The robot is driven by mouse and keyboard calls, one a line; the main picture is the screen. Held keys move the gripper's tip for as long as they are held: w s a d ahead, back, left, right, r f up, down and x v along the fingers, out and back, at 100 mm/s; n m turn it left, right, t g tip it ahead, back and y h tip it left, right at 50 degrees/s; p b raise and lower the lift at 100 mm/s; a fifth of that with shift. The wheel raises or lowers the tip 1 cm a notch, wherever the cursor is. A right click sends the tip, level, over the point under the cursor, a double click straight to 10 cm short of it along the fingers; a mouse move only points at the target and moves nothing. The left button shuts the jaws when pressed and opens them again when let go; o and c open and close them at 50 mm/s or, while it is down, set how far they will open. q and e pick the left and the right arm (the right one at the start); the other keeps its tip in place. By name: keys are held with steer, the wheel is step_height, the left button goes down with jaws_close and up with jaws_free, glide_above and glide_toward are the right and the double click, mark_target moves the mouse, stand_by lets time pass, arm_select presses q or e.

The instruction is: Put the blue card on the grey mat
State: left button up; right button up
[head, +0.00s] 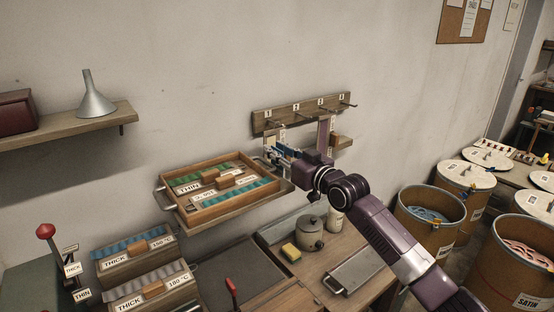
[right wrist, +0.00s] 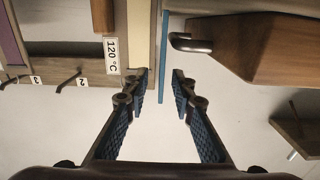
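My right gripper (head: 276,154) is in front of the wall, below the left end of the hook rail. In the right wrist view it (right wrist: 161,88) is open, with a gap between its fingertips. A thin blue strip, seen edge-on, which looks like the blue card (right wrist: 162,58), stands between the fingertips and is apart from both. In the head view the card cannot be told from the blue finger pads. A dark grey flat surface (head: 235,268) lies on the bench at lower middle; I cannot tell whether it is the grey mat. My left gripper is not in view.
The hook rail (head: 262,119) is on the wall above. A pot (head: 309,237), a yellow sponge (head: 291,252) and a grey handled plate (head: 357,266) are on the bench below. Drums stand at right.

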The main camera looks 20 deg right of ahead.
jaws_close()
stand_by(0.3)
steer(key=shift+r, duration=0.15)
step_height(320, 180, up, 20)
steer(key=b, duration=0.3)
stand_by(0.3)
